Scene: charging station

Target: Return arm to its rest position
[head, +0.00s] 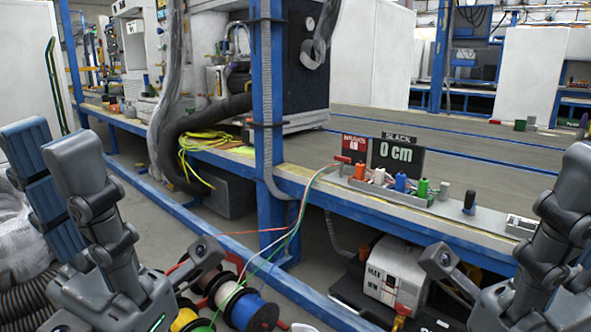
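My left gripper (140,208) is at the lower left, in front of the bench and above the floor. Its dark grey fingers are spread wide apart, one pointing up and one reaching right, with nothing held between them. My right gripper (507,212) is at the lower right, partly cut off by the frame edge. Its fingers also stand apart and hold nothing visible. A row of coloured connectors (401,181) sits on the bench in a grey holder. Behind it a dark display (397,156) reads SLACK 0 cm. Wires run from the holder down to cable spools (251,310).
The blue-framed bench (440,221) crosses the view in front of the grippers. A blue post (267,110) and a thick black hose (215,121) rise behind. A white machine (397,277) stands under the bench. The rear tabletop (460,135) is mostly clear.

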